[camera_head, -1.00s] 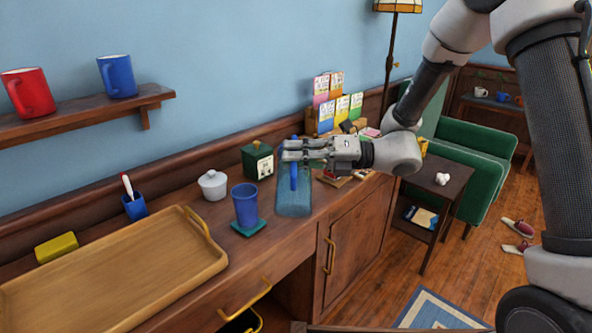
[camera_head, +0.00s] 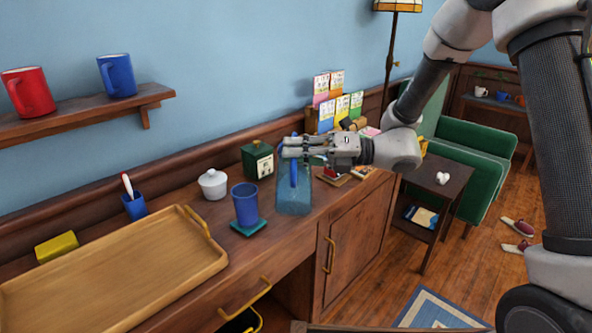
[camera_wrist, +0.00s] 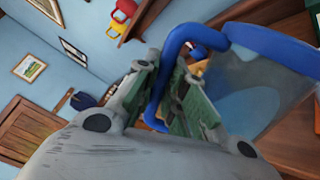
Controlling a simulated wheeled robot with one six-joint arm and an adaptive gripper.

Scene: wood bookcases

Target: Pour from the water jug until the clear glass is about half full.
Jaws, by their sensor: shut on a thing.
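The water jug (camera_head: 296,200) is see-through blue with a darker blue handle. It looks about upright at the counter's right part; I cannot tell if its base touches the wood. My gripper (camera_head: 292,151) is shut on the jug's handle. In the wrist view the blue rim and handle of the jug (camera_wrist: 272,46) show, with the handle between the fingers (camera_wrist: 172,85) and pale blue water inside. A blue tumbler (camera_head: 245,205), the only drinking glass near the jug, stands upright on a teal coaster (camera_head: 249,229) to its left. Its fill level cannot be told.
A wooden tray (camera_head: 110,275) fills the counter's left. A white lidded pot (camera_head: 213,184) and a dark green box (camera_head: 257,161) stand behind the tumbler. A card rack (camera_head: 335,108) is behind my gripper. The shelf (camera_head: 80,120) holds a red mug and a blue mug.

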